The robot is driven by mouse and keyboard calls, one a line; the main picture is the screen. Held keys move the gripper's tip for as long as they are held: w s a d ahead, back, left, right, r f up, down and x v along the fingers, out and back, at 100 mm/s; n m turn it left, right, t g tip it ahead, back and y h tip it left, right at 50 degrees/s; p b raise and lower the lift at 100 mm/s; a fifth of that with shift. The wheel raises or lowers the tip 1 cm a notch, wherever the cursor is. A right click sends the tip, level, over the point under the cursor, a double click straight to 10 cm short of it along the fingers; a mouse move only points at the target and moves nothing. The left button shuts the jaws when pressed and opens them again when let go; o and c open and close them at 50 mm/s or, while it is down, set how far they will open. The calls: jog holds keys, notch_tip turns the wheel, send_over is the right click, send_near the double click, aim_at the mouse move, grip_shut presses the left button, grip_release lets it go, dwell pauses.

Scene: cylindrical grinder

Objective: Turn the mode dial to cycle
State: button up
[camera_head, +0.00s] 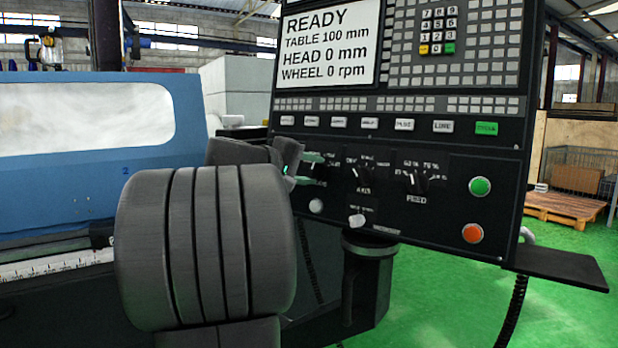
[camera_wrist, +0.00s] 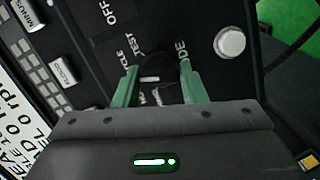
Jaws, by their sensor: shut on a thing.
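My gripper (camera_head: 313,169) reaches the left end of the black control panel (camera_head: 460,205). In the wrist view its two green fingers (camera_wrist: 160,88) are closed on the sides of a dark dial (camera_wrist: 158,68), the mode dial. The label beside it ends in "ODE", and a partly hidden word ending in "CLE" stands by the left finger, with "OFF" further up. The fingers cover much of the dial, so I cannot tell which mark it points to. In the head view my fingers and wrist hide most of the dial.
Right of it are the axis dial (camera_head: 363,178), the feed dial (camera_head: 415,183), a green button (camera_head: 480,187) and an orange button (camera_head: 473,233). White knobs (camera_head: 316,206) sit just below. The screen (camera_head: 328,45) reads READY. A shelf (camera_head: 558,266) juts out at lower right.

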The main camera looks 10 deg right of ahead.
jog(key=shift+f+m, duration=0.1)
jog(key=shift+m, duration=0.3)
jog(key=o, duration=1)
jog(key=v, duration=0.7)
jog(key=p+v, duration=0.1)
jog(key=v, duration=0.6)
jog(key=shift+w+d, duration=0.1)
jog(key=shift+d, duration=0.1)
jog(key=b+x, duration=0.1)
jog(key=x, duration=1.2)
jog(key=shift+w+d, duration=0.15)
jog(key=shift+d, duration=0.1)
